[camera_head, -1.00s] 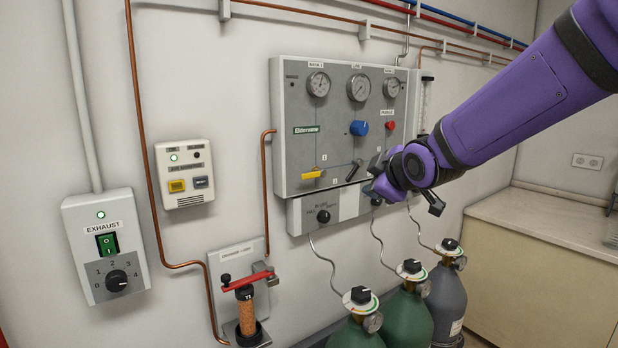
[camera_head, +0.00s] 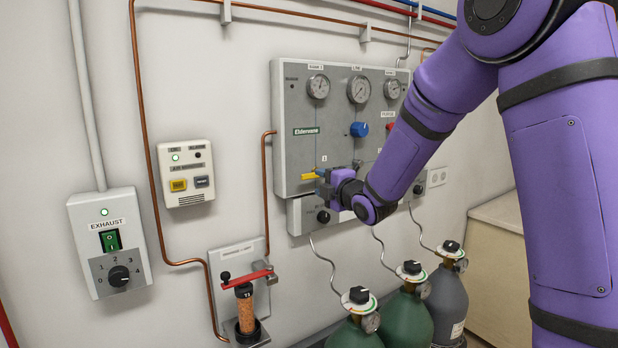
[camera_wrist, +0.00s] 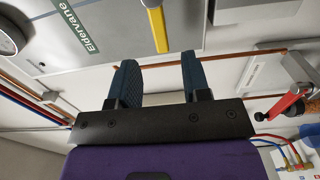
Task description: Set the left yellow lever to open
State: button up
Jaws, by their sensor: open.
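The left yellow lever (camera_head: 309,176) is at the lower left of the grey Eldervane gas panel (camera_head: 300,150) and lies about horizontal. In the wrist view the yellow lever (camera_wrist: 156,28) reaches in from the top edge, and its near end lies just beyond the gap between my fingertips. My gripper (camera_head: 322,184) is at the panel's lower edge, close to the lever's right side in the head view. In the wrist view my gripper (camera_wrist: 157,56) is open with nothing between its fingers. The dark lever to the right is hidden behind my arm.
A black knob (camera_head: 323,216) sits on the lower box just below my gripper. A red-handled valve (camera_head: 247,279) stands at lower left. Gas cylinders (camera_head: 356,328) stand below the panel. Gauges and a blue knob (camera_head: 359,129) are above.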

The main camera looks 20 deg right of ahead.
aim_at(309, 176)
jog(key=x, duration=0.7)
jog(key=shift+f, duration=0.1)
grip_shut()
